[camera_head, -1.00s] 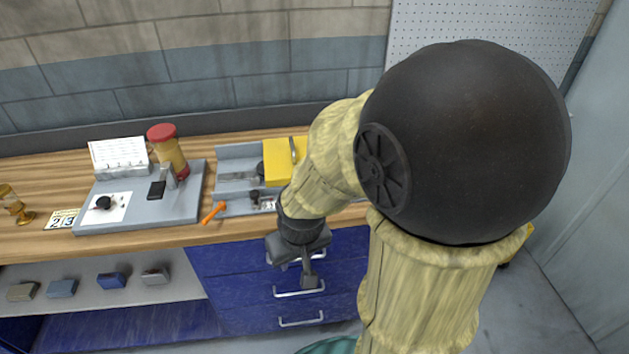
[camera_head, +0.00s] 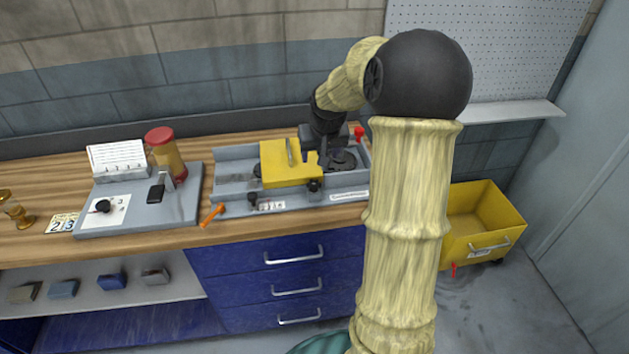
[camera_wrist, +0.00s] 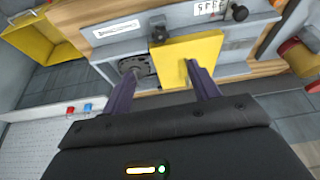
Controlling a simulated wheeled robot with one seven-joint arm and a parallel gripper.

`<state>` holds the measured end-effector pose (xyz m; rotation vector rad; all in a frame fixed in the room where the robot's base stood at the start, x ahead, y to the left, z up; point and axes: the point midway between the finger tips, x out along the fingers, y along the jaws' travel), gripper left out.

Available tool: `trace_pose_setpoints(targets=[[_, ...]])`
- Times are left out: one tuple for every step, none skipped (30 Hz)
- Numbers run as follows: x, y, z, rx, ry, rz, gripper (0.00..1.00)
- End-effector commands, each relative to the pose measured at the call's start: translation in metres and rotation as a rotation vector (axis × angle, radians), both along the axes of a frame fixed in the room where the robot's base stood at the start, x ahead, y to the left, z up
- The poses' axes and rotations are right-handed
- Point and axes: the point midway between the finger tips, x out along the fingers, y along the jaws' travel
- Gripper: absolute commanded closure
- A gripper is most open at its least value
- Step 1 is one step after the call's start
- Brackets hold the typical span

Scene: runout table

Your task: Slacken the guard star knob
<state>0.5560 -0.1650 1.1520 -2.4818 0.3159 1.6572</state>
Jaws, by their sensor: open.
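The yellow guard (camera_head: 285,172) sits on the grey machine bed on the table; it also shows in the wrist view (camera_wrist: 182,50). A black knob (camera_head: 314,186) is at its front right corner, and this knob shows in the wrist view (camera_wrist: 158,34). It looks like the guard star knob. A second dark knob (camera_head: 252,200) is at the bed's front left, and shows in the wrist view (camera_wrist: 238,13). My gripper (camera_head: 323,152) is open and empty above the guard's right end, behind the corner knob. In the wrist view my fingers (camera_wrist: 165,70) are apart, with the knob beyond their tips.
A dark round disc (camera_head: 342,160) lies right of the guard. An orange-handled tool (camera_head: 212,214) lies left of the bed. A yellow bin (camera_head: 485,220) is on the floor right.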

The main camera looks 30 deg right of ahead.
Motion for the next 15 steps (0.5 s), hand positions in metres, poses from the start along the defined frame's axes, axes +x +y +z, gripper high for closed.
trace_pose_setpoints(targets=[[0.0, 0.001, 0.0, 0.0, 0.0, 0.001, 0.4], [0.0, 0.001, 0.0, 0.0, 0.0, 0.001, 0.4], [0.0, 0.001, 0.0, 0.0, 0.0, 0.001, 0.4], [0.0, 0.001, 0.0, 0.0, 0.0, 0.001, 0.4], [0.0, 0.001, -0.001, 0.0, 0.001, 0.001, 0.4], [0.0, 0.001, -0.001, 0.0, 0.001, 0.001, 0.4], [0.0, 0.001, -0.002, 0.0, 0.001, 0.001, 0.4], [0.001, 0.001, -0.004, 0.001, 0.002, 0.001, 0.4], [0.002, 0.001, -0.006, 0.001, 0.003, 0.001, 0.4], [0.003, 0.001, -0.008, 0.001, 0.003, 0.001, 0.4], [0.004, 0.0, -0.011, 0.002, 0.003, 0.002, 0.4], [0.005, 0.0, -0.015, 0.001, 0.004, 0.002, 0.4], [0.007, 0.0, -0.019, 0.001, 0.005, 0.003, 0.4], [0.008, -0.001, -0.023, 0.002, 0.005, 0.004, 0.4], [0.01, -0.001, -0.029, 0.003, 0.004, 0.002, 0.4]])
